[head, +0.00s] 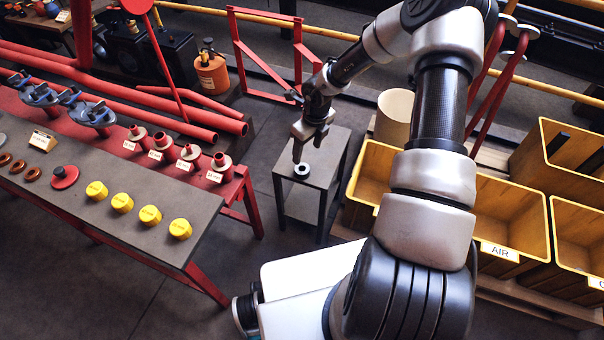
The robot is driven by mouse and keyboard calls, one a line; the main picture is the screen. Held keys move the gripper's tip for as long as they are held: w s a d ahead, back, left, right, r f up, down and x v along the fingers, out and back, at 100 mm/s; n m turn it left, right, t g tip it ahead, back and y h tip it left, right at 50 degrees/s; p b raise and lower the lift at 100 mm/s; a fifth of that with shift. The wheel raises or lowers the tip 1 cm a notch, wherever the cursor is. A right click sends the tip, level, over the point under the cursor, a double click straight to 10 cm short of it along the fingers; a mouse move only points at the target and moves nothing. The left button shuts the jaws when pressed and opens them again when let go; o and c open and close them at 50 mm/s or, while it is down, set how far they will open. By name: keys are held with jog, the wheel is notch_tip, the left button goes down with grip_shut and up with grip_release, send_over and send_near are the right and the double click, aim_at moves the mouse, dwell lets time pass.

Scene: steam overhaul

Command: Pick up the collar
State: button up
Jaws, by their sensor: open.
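A small pale ring with a dark hole, which looks like the collar (302,171), lies on the top of a small grey side table (322,150). My gripper (299,158) points down right above and behind it, with a finger close to the ring. The gripper is open. At this size I cannot tell whether a finger touches the ring, and part of the jaws is hard to make out.
A long workbench (150,243) on the left holds yellow caps (150,215), labelled red fittings (186,152) and blue-grey parts (92,114). Yellow bins (512,220) and a beige cylinder (395,112) stand on the right. A red frame (268,53) stands behind.

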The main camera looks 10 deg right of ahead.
aim_at(303, 167)
jog(key=f+b, duration=0.1)
jog(key=f, duration=0.3)
jog(key=w+f+b, duration=0.1)
jog(key=f+b, duration=0.1)
jog(key=f, duration=0.2)
jog(key=w+a+f+b, duration=0.1)
jog(key=f, duration=0.3)
jog(key=c, duration=1.5)
jog(key=shift+r, duration=0.1)
